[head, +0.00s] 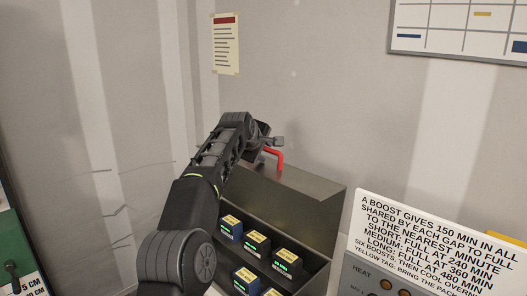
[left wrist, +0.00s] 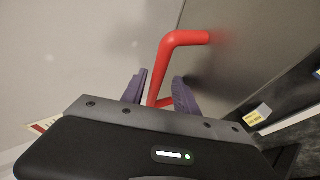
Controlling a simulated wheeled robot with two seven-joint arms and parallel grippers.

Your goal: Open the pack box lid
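The dark grey pack box (head: 318,243) stands in the middle of the head view. A broad dark panel, which looks like its lid (head: 285,200), rises behind the packs, and several packs (head: 257,243) show uncovered below it. A red bent handle (head: 273,153) is at the panel's top; it also shows in the left wrist view (left wrist: 184,38). My left gripper (head: 272,143) is at this handle. In the left wrist view its fingers (left wrist: 158,92) are apart, one on each side of the red bar, with a gap visible beside it. My right gripper is not in view.
A white sign with printed text (head: 430,235) stands right of the box, above a panel with knobs. A green object (head: 22,240) is at the far left. The wall behind bears a paper notice (head: 225,44) and a chart (head: 465,28).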

